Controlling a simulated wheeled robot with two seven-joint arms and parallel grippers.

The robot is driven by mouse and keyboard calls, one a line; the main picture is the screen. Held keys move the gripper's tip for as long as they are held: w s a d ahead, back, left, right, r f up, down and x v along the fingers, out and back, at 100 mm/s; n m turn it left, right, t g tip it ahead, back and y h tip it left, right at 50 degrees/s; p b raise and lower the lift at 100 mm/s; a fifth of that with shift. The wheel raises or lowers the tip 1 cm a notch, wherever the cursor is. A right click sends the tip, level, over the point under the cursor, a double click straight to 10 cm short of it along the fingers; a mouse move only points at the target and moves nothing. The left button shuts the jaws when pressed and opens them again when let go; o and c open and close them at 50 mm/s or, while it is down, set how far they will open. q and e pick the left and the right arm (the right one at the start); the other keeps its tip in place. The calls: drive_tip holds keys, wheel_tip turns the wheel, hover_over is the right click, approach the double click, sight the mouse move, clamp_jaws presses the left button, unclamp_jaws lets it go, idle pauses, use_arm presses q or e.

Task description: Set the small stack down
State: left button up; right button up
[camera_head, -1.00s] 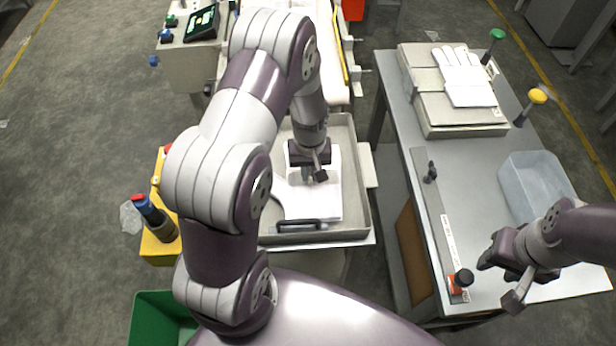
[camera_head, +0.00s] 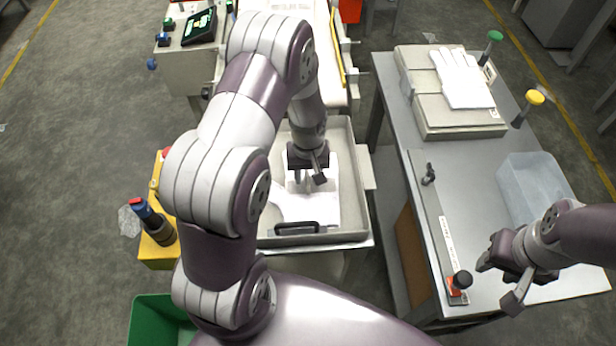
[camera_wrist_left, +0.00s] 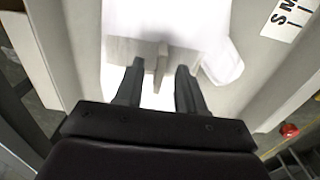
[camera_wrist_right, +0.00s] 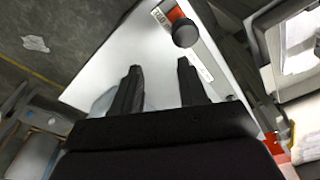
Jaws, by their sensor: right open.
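A white stack (camera_head: 322,210) of thin, glove-like film lies in the grey tray (camera_head: 362,215). It also shows in the left wrist view (camera_wrist_left: 190,20), with a rounded white lobe (camera_wrist_left: 226,62) at its right. My left gripper (camera_head: 310,182) points down over the tray at the stack. Its fingers (camera_wrist_left: 160,88) are spread, with a thin pale upright piece between them; I cannot tell whether they touch it. My right gripper (camera_head: 500,275) is open and empty above the front of the right-hand table (camera_head: 470,200); its spread fingers show in the right wrist view (camera_wrist_right: 158,80).
A white glove (camera_head: 463,78) lies on a pale flat box (camera_head: 455,120) at the table's back. A translucent bin (camera_head: 535,185) stands at the table's right. A black knob on a red base (camera_head: 459,284) is near the front edge. The table's middle is clear.

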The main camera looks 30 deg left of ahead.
use_arm(q)
wheel_tip(320, 180, up, 10)
drive_tip(key=s+d+r+m+t, duration=0.1)
drive_tip(key=s+d+r+m, duration=0.2)
drive_tip(key=s, duration=0.2)
drive_tip(key=s+d+r+m, duration=0.2)
drive_tip(key=s+r+m, duration=0.15)
drive_tip(key=s, duration=0.25)
wheel_tip(320, 180, up, 7)
drive_tip(key=p, duration=0.7)
drive_tip(key=shift+d+f+p, duration=0.2)
drive_tip(key=shift+p, duration=0.15)
